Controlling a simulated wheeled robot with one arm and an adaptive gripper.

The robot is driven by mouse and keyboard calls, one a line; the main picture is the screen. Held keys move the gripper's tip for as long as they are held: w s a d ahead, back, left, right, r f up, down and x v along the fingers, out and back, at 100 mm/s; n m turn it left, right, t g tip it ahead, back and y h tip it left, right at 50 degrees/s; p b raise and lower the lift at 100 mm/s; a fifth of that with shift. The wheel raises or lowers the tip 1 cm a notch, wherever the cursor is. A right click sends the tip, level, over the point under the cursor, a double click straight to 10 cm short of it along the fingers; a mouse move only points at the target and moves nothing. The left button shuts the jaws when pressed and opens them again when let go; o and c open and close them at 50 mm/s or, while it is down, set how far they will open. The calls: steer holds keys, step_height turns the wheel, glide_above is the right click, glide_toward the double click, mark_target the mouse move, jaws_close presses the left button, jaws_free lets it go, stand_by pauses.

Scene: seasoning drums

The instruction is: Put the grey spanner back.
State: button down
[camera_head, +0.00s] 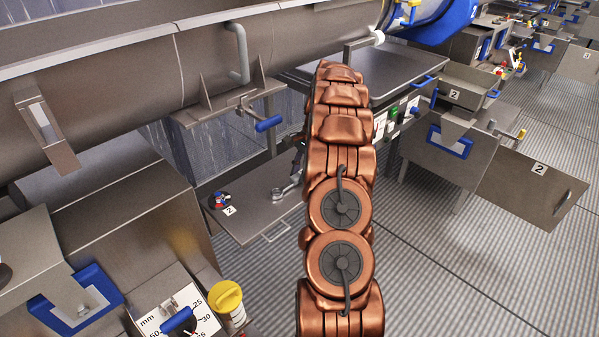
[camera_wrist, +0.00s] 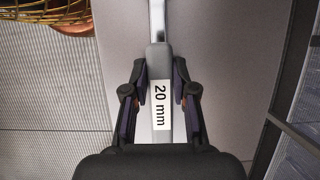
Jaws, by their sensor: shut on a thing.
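The grey spanner (camera_wrist: 157,55) runs lengthwise between the two dark fingers of my gripper (camera_wrist: 160,103) in the wrist view, with a white "20 mm" label on its handle. My gripper is shut on the handle; the spanner's far end runs out of the top of that view. In the head view one grey end of the spanner (camera_head: 285,190) shows just left of my copper arm, over a flat metal panel (camera_head: 255,215) marked with a number. I cannot tell whether it touches the panel. My arm hides most of my gripper there.
A red and blue knob (camera_head: 220,200) sits at the panel's left edge. A blue-handled lever (camera_head: 268,123) hangs above it. A dial box with a yellow cap (camera_head: 226,297) stands at front left. An open door (camera_head: 530,185) marked 2 juts out at right. The ribbed floor at right is clear.

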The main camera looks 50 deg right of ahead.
steer(key=shift+f, duration=0.15)
steer(key=c, duration=0.9)
jaws_free()
steer(key=shift+c, duration=0.2)
steer(key=shift+b+v, duration=1)
steer(key=shift+v, duration=2.65)
steer(key=shift+p+v, duration=2.05)
steer(key=shift+v, duration=0.5)
